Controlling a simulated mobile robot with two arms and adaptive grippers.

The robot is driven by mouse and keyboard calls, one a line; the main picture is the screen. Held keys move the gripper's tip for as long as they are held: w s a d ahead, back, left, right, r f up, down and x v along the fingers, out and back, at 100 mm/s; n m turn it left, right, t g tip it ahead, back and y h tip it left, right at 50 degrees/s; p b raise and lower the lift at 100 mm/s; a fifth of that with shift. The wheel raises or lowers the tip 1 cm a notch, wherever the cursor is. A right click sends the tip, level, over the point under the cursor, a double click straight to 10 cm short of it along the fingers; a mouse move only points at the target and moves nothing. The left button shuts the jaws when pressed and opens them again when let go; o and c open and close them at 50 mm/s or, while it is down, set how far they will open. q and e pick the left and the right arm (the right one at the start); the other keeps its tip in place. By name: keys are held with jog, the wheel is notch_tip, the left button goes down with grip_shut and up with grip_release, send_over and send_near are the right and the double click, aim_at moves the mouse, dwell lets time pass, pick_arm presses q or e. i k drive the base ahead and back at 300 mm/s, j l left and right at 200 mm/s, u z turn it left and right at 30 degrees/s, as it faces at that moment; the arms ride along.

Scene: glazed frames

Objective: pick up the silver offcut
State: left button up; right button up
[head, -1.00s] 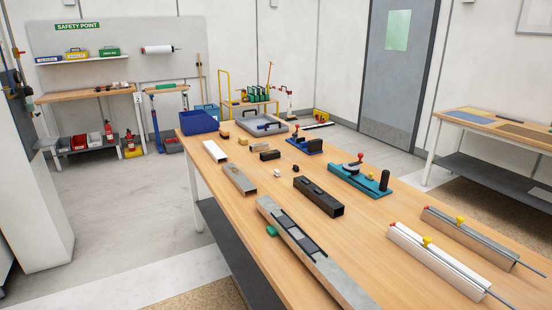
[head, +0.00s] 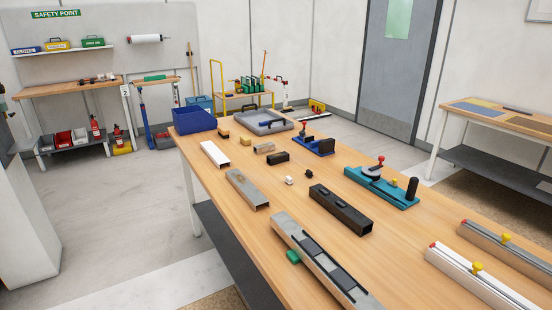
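A silver-grey hollow profile piece (head: 247,189) lies on the wooden table (head: 225,215), near its left edge. It looks like the silver offcut. Its open end faces the front right. A white profile piece (head: 215,154) lies behind it, and a longer black one (head: 340,209) lies to its right. A smaller grey-brown piece (head: 264,148) lies farther back beside a short black piece (head: 278,156); its exact colour is hard to tell. Neither of my grippers is in view.
A long grey rail with black inserts (head: 322,262) lies in front. A teal fixture (head: 382,187) and a blue fixture (head: 313,145) stand to the right. A blue bin (head: 193,119) and grey tray (head: 262,122) are at the back. Floor left of the table is clear.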

aim_at(268, 147)
jog(key=z, duration=0.7)
jog(key=i+j+z, duration=0.2)
jog(key=j+z, duration=0.2)
jog(key=j, duration=0.25)
jog(key=i+j+z, duration=0.15)
jog(key=j+z, duration=0.3)
jog(key=j, duration=0.25)
jog(key=j+z, duration=0.4)
jog(key=j, duration=0.3)
